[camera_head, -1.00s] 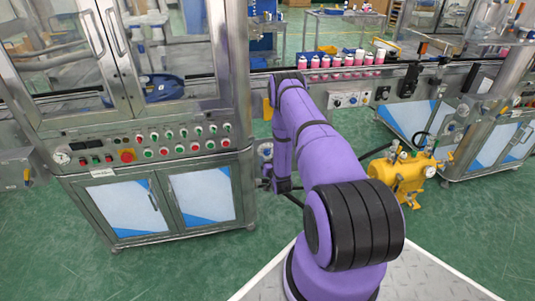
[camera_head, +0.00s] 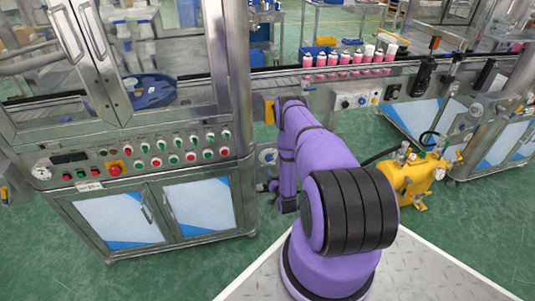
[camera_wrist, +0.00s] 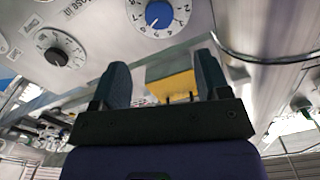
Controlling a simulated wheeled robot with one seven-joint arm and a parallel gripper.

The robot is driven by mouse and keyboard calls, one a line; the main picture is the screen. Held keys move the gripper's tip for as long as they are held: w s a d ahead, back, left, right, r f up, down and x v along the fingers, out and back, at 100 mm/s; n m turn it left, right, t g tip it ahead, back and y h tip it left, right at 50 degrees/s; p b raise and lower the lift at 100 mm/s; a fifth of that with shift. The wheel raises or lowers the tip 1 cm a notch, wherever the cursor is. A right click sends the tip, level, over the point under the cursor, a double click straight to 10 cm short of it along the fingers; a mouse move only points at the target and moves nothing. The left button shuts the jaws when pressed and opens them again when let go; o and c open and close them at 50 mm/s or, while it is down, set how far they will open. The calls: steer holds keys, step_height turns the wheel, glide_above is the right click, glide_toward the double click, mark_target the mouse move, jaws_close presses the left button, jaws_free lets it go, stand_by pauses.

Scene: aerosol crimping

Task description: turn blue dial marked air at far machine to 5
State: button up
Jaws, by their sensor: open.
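A blue dial (camera_wrist: 158,14) on a white numbered face shows at the top middle of the wrist view, cut by the top edge. Its exact setting is too small to read surely. My gripper (camera_wrist: 162,78) is open and empty, its two dark fingers wide apart below the dial in the picture and not touching it. In the head view my arm hangs beside the left machine, and the fingers are too small to make out. A small round pale dial (camera_head: 268,156) shows there by the machine's right side; I cannot tell if it is the same one.
A black-knobbed dial (camera_wrist: 60,50) sits left of the blue one. A dark cable (camera_wrist: 270,58) curves at the right. In the head view, a cabinet machine (camera_head: 150,215) stands left, a conveyor with pink cans (camera_head: 345,58) runs behind, and a yellow tank (camera_head: 412,178) stands right.

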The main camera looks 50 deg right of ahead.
mark_target(269, 159)
steer(key=x, duration=1.1)
steer(key=shift+w, duration=0.25)
steer(key=shift+c, duration=0.4)
steer(key=c, duration=0.8)
steer(key=shift+n, duration=0.4)
steer(key=n, duration=0.2)
steer(key=shift+w+a+f+n, duration=0.1)
steer(key=shift+a+n, duration=0.05)
steer(key=shift+n, duration=1.75)
